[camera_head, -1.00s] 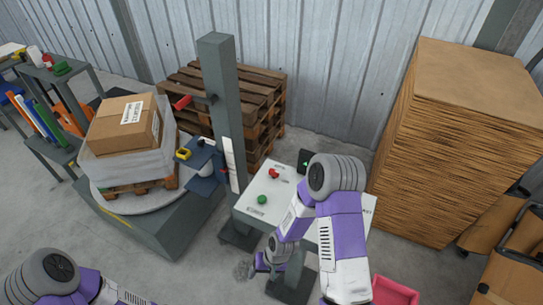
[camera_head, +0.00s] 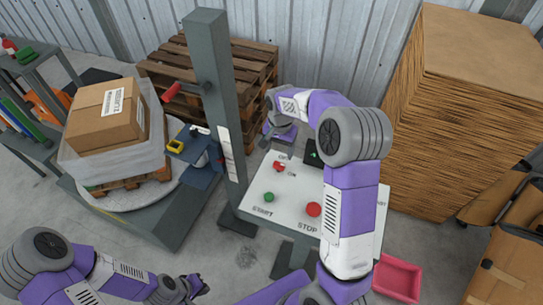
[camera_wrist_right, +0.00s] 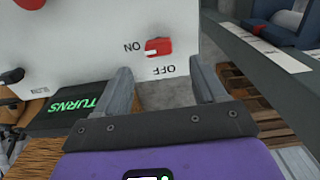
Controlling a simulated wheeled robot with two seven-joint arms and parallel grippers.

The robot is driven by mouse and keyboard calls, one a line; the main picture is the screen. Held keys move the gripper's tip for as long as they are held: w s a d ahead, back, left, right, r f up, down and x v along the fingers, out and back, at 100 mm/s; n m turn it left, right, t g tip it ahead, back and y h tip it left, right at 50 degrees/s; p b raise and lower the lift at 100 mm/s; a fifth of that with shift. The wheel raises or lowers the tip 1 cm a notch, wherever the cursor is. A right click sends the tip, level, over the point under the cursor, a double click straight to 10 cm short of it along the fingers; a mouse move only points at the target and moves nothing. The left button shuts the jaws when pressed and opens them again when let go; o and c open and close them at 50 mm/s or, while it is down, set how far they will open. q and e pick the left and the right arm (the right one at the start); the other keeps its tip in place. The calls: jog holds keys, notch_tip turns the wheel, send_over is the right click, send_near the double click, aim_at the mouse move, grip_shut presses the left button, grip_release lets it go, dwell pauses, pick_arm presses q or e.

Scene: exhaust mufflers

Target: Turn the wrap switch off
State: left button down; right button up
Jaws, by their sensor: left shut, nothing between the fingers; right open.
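The red wrap switch (camera_head: 279,166) sits on the white sloped control panel (camera_head: 296,190), behind the green START button. In the right wrist view the switch (camera_wrist_right: 158,47) is a red knob beside the ON label, with its white mark on the ON side; OFF is printed below it. My right gripper (camera_head: 279,146) is at the panel's back edge, close to the switch. Its open fingers (camera_wrist_right: 163,76) stand either side below the switch in the wrist view, apart from it. My left gripper (camera_head: 195,286) is shut and empty at the bottom, far from the panel.
A red STOP button (camera_head: 314,209) and a dark TURNS display (camera_wrist_right: 85,108) are on the panel. The grey mast (camera_head: 215,90) stands left of it. A wrapped box (camera_head: 103,112) sits on the turntable. A pink bin (camera_head: 398,278) lies lower right.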

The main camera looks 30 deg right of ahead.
aim_at(279, 164)
jog(key=shift+w+d+f, duration=0.1)
jog(key=shift+w+f, duration=0.1)
jog(key=shift+f, duration=0.05)
jog(key=f, duration=0.6)
jog(key=shift+s+f, duration=0.25)
jog(key=shift+f, duration=0.05)
jog(key=c, duration=1.1)
jog(key=shift+o, duration=0.2)
